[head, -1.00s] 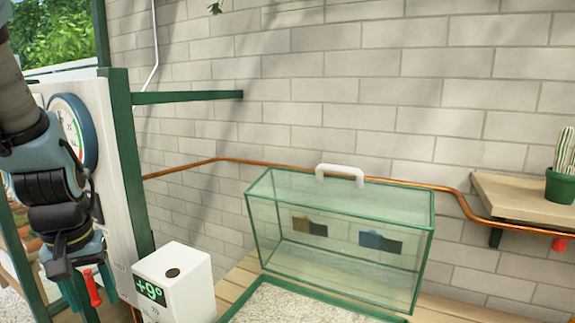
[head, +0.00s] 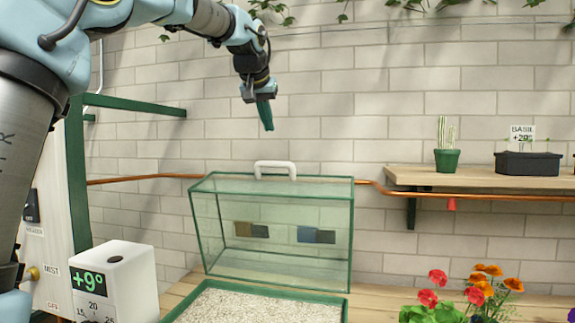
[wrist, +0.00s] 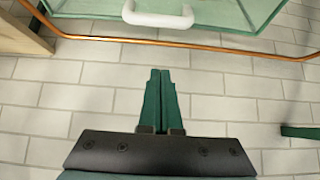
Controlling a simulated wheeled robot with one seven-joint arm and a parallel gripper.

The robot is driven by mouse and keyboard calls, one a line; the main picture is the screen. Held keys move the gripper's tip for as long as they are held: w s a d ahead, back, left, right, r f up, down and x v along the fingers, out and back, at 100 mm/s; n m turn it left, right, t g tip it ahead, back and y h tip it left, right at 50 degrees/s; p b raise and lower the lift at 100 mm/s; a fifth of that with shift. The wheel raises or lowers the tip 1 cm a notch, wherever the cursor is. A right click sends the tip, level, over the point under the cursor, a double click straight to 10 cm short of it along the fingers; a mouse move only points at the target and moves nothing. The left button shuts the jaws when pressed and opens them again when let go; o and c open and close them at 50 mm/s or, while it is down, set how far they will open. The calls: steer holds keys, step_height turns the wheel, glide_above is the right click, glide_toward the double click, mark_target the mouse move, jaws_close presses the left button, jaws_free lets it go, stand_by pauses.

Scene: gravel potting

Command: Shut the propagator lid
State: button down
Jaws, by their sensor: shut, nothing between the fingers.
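The propagator lid (head: 207,232) is a clear box with green edges and a white handle (head: 275,166) along its upper edge. In the head view it stands tilted up at the back of the gravel tray (head: 330,310), against the brick wall, so the tray lies uncovered. My gripper (head: 266,117) is above the lid and its handle, apart from both, with green fingers pointing down. In the wrist view the fingers (wrist: 160,85) are together and empty, and the lid handle (wrist: 158,15) shows beyond the fingertips, at the top.
A copper pipe (head: 145,178) runs along the wall behind the lid. A shelf (head: 480,178) with a cactus pot (head: 447,158) and a basil planter (head: 527,165) is at right. Flowers (head: 470,295) stand at front right. A white display box (head: 115,280) stands left of the tray.

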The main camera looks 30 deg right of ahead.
steer(key=p, duration=0.2)
glide_above(275, 178)
steer(key=w+d, duration=0.2)
step_height(275, 178, down, 7)
steer(key=shift+a, duration=0.1)
steer(key=shift+s+a+f, duration=0.25)
steer(key=shift+s+a, duration=0.6)
steer(key=shift+a, duration=0.05)
steer(key=shift+s+a+f, duration=0.5)
steer(key=shift+s, duration=0.05)
